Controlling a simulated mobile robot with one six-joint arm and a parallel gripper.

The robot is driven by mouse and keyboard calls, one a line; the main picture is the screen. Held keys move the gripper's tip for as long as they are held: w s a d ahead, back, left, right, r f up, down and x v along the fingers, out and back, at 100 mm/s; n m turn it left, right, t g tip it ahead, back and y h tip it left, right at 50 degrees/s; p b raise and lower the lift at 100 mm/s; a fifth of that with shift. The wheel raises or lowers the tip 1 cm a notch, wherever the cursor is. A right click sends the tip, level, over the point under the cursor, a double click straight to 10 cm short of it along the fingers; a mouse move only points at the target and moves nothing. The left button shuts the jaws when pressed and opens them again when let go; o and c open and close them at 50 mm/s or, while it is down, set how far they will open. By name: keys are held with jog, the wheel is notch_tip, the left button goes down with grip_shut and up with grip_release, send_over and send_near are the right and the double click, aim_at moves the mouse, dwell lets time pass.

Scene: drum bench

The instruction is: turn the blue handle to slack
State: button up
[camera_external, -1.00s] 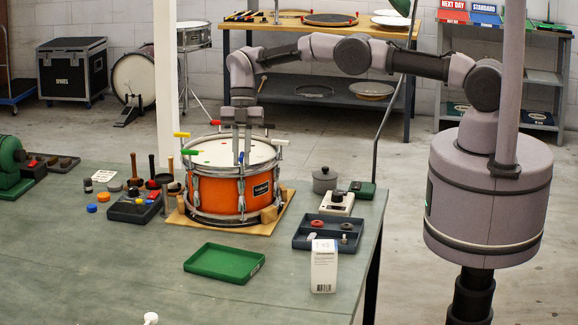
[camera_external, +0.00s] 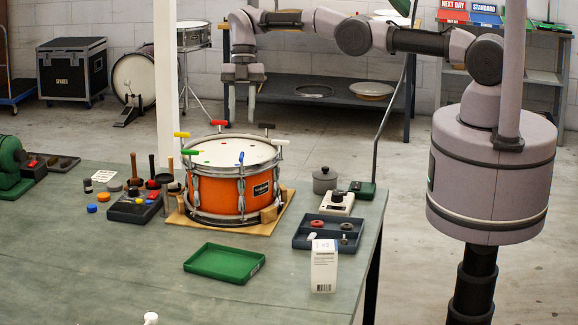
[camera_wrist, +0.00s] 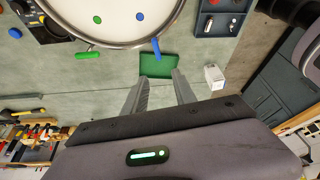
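The orange drum (camera_external: 228,196) stands on a wooden board on the bench, with several coloured handles around its rim. The blue handle (camera_external: 241,158) is at the near rim, seen nearly upright in the external view. In the wrist view the blue handle (camera_wrist: 156,47) shows as a short bar at the rim, pointing slightly off the radial line.
A green handle (camera_external: 190,152), a yellow one (camera_external: 181,134) and a white one (camera_external: 279,142) also stick out from the rim. A green tray (camera_external: 223,262), a white box (camera_external: 324,265) and a dark parts tray (camera_external: 330,231) lie nearer. Air above the drum is free.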

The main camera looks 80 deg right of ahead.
jog(key=shift+r, duration=0.1)
notch_tip(320, 180, up, 6)
jog(key=f+m+h+b, duration=0.1)
jog(key=m+h+b, duration=0.35)
jog(key=m, duration=3.15)
send_over(242, 154)
jog(key=shift+t, duration=0.4)
notch_tip(242, 154, down, 17)
jog(key=b, duration=0.3)
jog(key=shift+r, duration=0.2)
grip_shut()
